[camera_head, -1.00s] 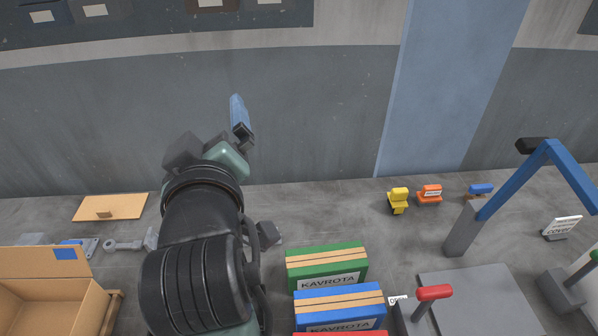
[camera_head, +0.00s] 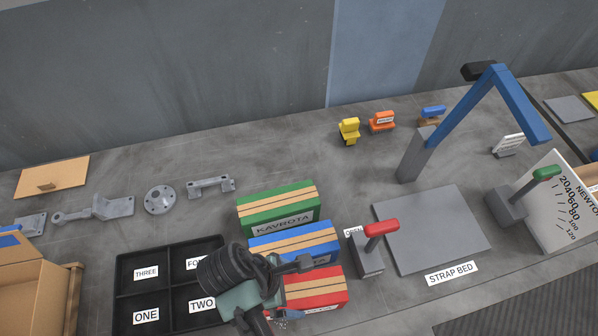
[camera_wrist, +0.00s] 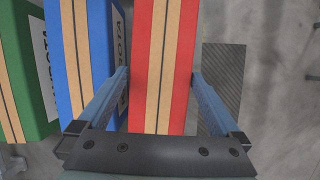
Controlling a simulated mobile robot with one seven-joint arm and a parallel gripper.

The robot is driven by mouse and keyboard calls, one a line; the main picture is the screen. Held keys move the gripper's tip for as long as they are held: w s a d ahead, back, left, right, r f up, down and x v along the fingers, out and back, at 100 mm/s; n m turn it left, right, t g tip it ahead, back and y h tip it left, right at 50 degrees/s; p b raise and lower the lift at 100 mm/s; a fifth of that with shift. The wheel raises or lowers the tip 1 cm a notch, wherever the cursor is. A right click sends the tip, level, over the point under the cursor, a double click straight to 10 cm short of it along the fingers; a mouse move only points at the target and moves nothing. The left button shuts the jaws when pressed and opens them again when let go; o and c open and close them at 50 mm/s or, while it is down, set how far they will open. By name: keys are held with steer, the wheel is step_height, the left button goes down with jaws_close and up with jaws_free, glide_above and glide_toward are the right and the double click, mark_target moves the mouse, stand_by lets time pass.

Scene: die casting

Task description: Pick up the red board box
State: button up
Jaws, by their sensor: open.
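The red board box (camera_head: 318,288) has tan bands and lies nearest the front in a row of three boxes in the head view. My arm covers its left part there. In the wrist view the red box (camera_wrist: 162,60) runs lengthwise between the two blue fingers of my open gripper (camera_wrist: 160,80). One finger is on each side, the left one by the gap to the blue box. I cannot tell whether either finger touches the red box. The blue box (camera_head: 292,243) and the green box (camera_head: 278,208) lie behind it.
A black tray with numbered compartments (camera_head: 168,243) is left of the boxes. A red-handled lever (camera_head: 372,252) stands close to their right, beside the grey strap bed (camera_head: 432,230). Grey metal parts (camera_head: 160,199) and an open carton (camera_head: 35,290) are farther left.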

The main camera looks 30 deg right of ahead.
steer(key=shift+x, duration=3.45)
steer(key=shift+a, duration=0.1)
jaws_close()
steer(key=shift+r, duration=0.1)
